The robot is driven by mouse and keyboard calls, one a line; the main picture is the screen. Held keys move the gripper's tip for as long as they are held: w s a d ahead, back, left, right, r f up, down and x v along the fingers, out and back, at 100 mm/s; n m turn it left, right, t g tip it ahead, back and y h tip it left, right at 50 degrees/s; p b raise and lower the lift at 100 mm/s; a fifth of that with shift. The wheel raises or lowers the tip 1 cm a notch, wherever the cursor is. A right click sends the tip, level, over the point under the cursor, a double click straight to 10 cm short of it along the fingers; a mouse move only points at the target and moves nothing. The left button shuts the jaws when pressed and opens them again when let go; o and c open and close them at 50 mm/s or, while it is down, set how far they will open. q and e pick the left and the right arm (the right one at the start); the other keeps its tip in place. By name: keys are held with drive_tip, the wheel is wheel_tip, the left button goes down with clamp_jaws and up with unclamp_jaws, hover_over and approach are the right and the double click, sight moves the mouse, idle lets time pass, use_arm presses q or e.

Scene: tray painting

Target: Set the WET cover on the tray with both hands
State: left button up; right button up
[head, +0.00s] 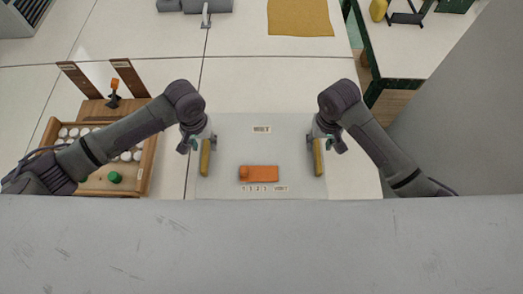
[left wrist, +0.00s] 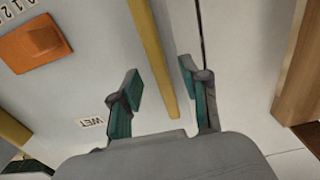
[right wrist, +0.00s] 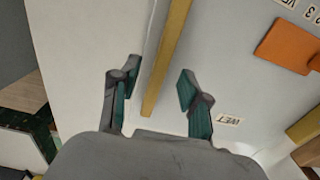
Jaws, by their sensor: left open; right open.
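A pale grey panel with a WET label (head: 261,129) lies flat in front of me; I take it for the cover. A yellow bar (head: 205,158) runs along its left side and another yellow bar (head: 318,158) along its right side. I cannot make out a separate tray. My left gripper (head: 192,143) is open and empty; in the left wrist view its fingers (left wrist: 160,80) straddle the left bar. My right gripper (head: 327,141) is open and empty; in the right wrist view its fingers (right wrist: 158,78) straddle the right bar. Finger height against the bars is unclear.
An orange block (head: 260,174) lies on the panel between the bars, above a second printed label (head: 264,189). A wooden rack (head: 143,178) with white and green round pieces stands at the left. A dark-green-edged table (head: 405,62) stands at the right. A yellow cloth (head: 300,17) lies behind.

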use_arm(q)
drive_tip(key=shift+f, duration=1.35)
use_arm(e)
drive_tip(key=shift+f, duration=1.4)
use_arm(q)
clamp_jaws()
use_arm(e)
clamp_jaws()
